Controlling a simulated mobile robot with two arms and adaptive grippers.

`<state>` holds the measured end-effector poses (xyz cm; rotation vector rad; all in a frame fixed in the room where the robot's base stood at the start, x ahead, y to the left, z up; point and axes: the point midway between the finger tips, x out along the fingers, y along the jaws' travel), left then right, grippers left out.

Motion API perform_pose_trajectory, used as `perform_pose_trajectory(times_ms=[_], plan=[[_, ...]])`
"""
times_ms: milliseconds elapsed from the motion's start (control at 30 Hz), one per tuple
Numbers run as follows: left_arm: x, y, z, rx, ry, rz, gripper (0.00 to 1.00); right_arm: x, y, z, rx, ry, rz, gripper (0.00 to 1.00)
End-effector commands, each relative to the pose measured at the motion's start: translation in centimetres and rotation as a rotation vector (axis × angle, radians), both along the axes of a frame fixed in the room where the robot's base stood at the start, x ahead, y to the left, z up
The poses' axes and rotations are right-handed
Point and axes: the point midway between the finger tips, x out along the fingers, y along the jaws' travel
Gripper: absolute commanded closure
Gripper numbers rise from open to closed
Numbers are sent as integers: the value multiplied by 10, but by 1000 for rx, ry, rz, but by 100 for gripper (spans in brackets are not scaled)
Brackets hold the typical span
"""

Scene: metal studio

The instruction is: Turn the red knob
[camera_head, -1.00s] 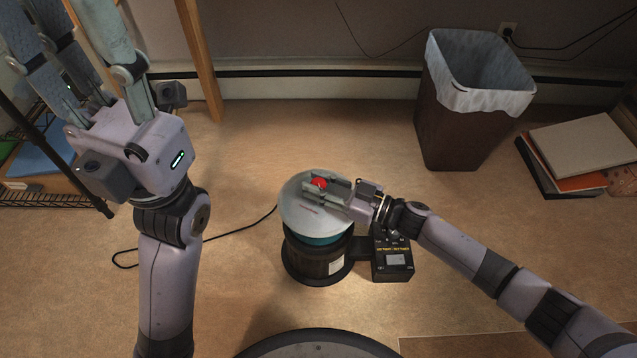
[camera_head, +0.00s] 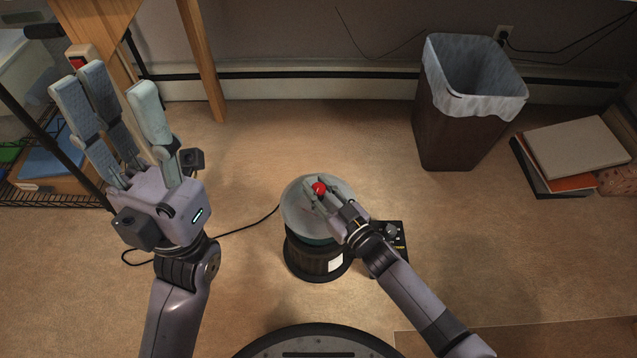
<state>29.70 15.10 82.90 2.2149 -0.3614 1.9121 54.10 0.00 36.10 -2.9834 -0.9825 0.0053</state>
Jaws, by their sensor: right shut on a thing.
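The red knob (camera_head: 319,188) stands on top of a round pale disc (camera_head: 296,213), the lid of a dark drum-shaped device (camera_head: 308,262) on the floor. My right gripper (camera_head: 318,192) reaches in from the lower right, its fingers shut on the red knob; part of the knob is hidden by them. My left gripper (camera_head: 110,98) is raised at the upper left, far from the knob. Its fingers point up and are spread apart, with nothing between them.
A black control box (camera_head: 392,236) is beside the drum, partly behind my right arm. A lined waste bin (camera_head: 455,130) stands at the upper right, with books (camera_head: 575,150) beside it. A wire shelf (camera_head: 30,190) is at the left. A black cable (camera_head: 245,228) crosses the floor.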

Motion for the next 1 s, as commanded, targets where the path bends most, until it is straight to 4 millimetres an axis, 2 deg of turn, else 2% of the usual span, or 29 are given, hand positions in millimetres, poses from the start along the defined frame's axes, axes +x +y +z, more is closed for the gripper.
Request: perform_pose_trajectory(times_ms=[400,1000], plan=[[-1,0,-2,-1,12,-1,60,0,1,0,4,1,-241,100],[-1,0,-2,0,13,-1,60,1,0,1,-1,-5,-293,100]])
